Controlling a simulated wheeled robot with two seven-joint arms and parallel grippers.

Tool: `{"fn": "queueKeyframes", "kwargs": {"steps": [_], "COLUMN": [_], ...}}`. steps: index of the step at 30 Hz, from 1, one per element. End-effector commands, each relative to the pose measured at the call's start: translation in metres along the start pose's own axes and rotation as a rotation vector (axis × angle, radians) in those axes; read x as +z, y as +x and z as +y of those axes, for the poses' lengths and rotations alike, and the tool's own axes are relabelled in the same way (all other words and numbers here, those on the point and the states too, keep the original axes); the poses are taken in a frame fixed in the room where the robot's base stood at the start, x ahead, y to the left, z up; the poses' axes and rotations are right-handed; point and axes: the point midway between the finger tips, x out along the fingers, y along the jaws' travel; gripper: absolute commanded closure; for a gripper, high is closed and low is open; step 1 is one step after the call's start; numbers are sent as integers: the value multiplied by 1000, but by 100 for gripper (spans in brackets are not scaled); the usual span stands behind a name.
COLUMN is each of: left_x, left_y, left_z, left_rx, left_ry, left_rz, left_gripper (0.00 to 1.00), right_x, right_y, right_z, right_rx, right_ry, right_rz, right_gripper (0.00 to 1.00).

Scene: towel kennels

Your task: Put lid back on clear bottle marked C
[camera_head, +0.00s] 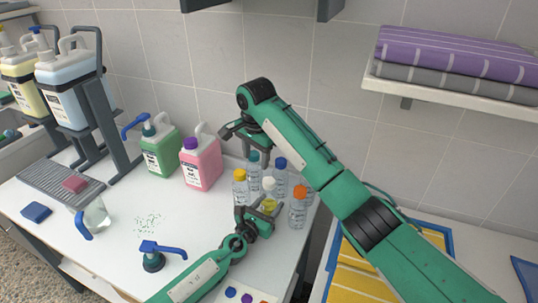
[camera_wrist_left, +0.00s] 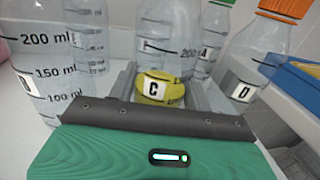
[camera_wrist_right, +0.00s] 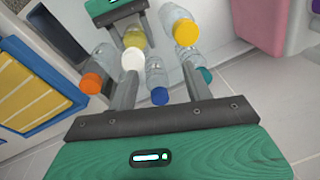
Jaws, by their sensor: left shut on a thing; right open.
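The clear bottle marked C (camera_wrist_left: 165,88) holds a little yellow liquid and stands upright between my left fingers, its label facing the left wrist camera. My left gripper (camera_head: 262,218) is shut on it low down. The yellow liquid also shows in the right wrist view (camera_wrist_right: 134,38). A white lid (camera_wrist_right: 133,58) is at the bottle's top, and it also shows in the head view (camera_head: 268,184). I cannot tell whether it is fully seated.
Capped bottles crowd around bottle C: yellow (camera_head: 240,188), teal (camera_head: 253,171), blue (camera_head: 280,179) and orange (camera_head: 298,208). A pink jug (camera_head: 202,162) and a green jug (camera_head: 161,150) stand to the left.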

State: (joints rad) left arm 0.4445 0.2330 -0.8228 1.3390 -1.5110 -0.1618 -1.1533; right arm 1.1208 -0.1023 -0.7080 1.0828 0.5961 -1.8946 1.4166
Motion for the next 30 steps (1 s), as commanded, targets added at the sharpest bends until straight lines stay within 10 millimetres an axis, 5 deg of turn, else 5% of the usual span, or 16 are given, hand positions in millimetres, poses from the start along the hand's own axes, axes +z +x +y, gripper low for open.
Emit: {"fn": "queueKeyframes", "kwargs": {"steps": [30], "left_x": [0], "left_y": [0], "left_z": [0], "left_rx": [0], "left_ry": [0], "left_rz": [0], "left_gripper": [100], "right_x": [-2], "right_y": [-17], "right_z": [12], "right_rx": [10], "right_ry": [-1815], "right_rz": [-61], "right_gripper": [49]}}
